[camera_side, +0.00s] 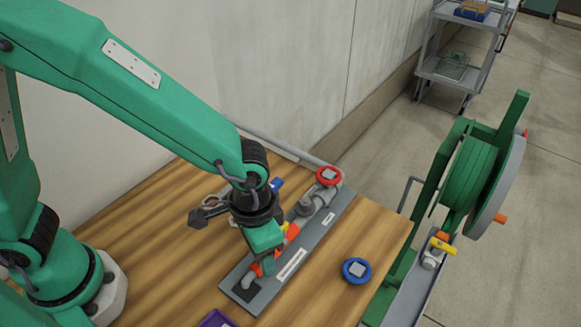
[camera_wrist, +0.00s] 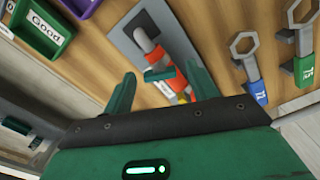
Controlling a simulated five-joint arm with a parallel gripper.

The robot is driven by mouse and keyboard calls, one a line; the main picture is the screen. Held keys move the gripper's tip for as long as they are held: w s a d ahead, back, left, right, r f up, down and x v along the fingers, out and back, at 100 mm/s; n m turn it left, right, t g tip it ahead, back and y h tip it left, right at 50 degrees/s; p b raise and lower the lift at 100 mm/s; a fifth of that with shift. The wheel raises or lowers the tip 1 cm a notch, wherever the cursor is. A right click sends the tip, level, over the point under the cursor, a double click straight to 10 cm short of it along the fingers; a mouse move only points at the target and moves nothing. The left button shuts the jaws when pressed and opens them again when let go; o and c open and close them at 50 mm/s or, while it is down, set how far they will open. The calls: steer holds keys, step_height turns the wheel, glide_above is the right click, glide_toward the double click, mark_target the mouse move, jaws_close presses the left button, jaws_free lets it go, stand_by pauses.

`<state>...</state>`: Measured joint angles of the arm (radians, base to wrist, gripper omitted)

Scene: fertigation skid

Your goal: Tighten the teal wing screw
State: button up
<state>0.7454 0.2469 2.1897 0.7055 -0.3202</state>
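The teal wing screw (camera_wrist: 160,75) shows in the wrist view as a small dark teal wing at the orange fitting (camera_wrist: 164,59) of a pipe on a grey plate (camera_wrist: 127,35). My gripper (camera_wrist: 160,69) is open, with one finger on each side of the wing and visible gaps between. I cannot tell how deep the fingers reach around it. In the side view, my gripper (camera_side: 268,264) points down at the orange part of the pipe and hides the screw. The grey plate (camera_side: 318,237) lies on the wooden table.
A red handwheel (camera_side: 329,175) stands at the pipe's far end. A blue handwheel (camera_side: 357,270) lies right of the plate. In the wrist view are a green tray (camera_wrist: 42,30) marked "Good" and blue-handled (camera_wrist: 256,90) and green-handled (camera_wrist: 304,70) wrenches. A green reel (camera_side: 470,175) stands beyond the table.

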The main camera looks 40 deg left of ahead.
steer(key=c, duration=1)
steer(key=shift+o, duration=0.3)
steer(key=shift+m, duration=0.4)
steer(key=m, duration=0.5)
steer(key=shift+r+m, duration=0.1)
steer(key=shift+m, duration=0.3)
steer(key=m, duration=0.6)
steer(key=shift+m, duration=0.3)
steer(key=o, duration=1)
